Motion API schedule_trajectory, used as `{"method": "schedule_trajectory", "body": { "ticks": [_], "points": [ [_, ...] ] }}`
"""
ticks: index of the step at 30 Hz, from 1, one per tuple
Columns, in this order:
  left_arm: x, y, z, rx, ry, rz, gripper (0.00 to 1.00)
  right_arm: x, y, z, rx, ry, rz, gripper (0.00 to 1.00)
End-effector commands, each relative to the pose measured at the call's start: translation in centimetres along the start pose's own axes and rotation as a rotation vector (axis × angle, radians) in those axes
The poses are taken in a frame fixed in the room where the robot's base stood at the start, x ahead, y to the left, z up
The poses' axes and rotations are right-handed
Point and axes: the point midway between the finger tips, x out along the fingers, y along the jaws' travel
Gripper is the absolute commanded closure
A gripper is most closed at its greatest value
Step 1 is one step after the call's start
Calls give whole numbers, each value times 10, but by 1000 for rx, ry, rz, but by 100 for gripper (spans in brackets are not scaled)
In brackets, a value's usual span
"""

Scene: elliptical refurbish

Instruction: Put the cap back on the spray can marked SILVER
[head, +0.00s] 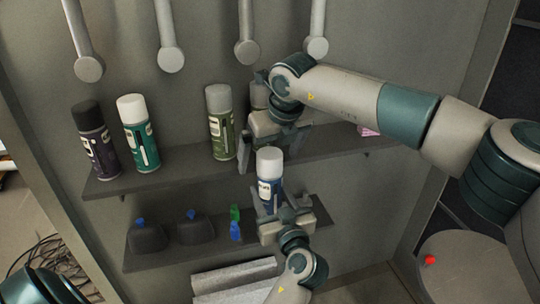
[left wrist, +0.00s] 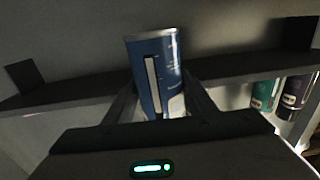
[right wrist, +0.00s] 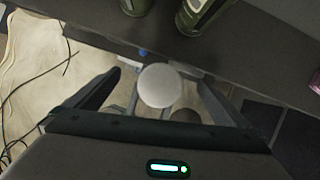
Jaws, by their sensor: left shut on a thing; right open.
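My left gripper (head: 285,222) is shut on a blue spray can (head: 268,194), in front of the lower shelf. A pale grey cap (head: 270,160) shows at the can's top; I cannot tell whether it is fully seated. The left wrist view shows the blue can (left wrist: 155,75) between my fingers, upside down in the picture. My right gripper (head: 268,158) is open, close above the can. In the right wrist view the round cap (right wrist: 160,85) appears between its spread fingers; contact is unclear. I cannot read SILVER on any can.
The upper shelf (head: 190,172) holds a dark can (head: 97,142), a teal can (head: 140,135), an olive can (head: 221,122) and another can (head: 259,95) partly behind my right gripper. The lower shelf (head: 165,258) holds dark blue-topped items. A red object (head: 430,260) sits on a round stand.

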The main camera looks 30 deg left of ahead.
Motion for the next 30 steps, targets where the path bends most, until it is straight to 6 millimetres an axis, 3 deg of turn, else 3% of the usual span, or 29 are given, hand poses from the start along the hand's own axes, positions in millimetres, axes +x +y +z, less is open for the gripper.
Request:
{"method": "schedule_trajectory", "body": {
  "ticks": [30],
  "points": [
    [0, 0, -1, -1, 2, 0, 81, -42, 0, 0, -1, 0, -1, 0]
  ]
}}
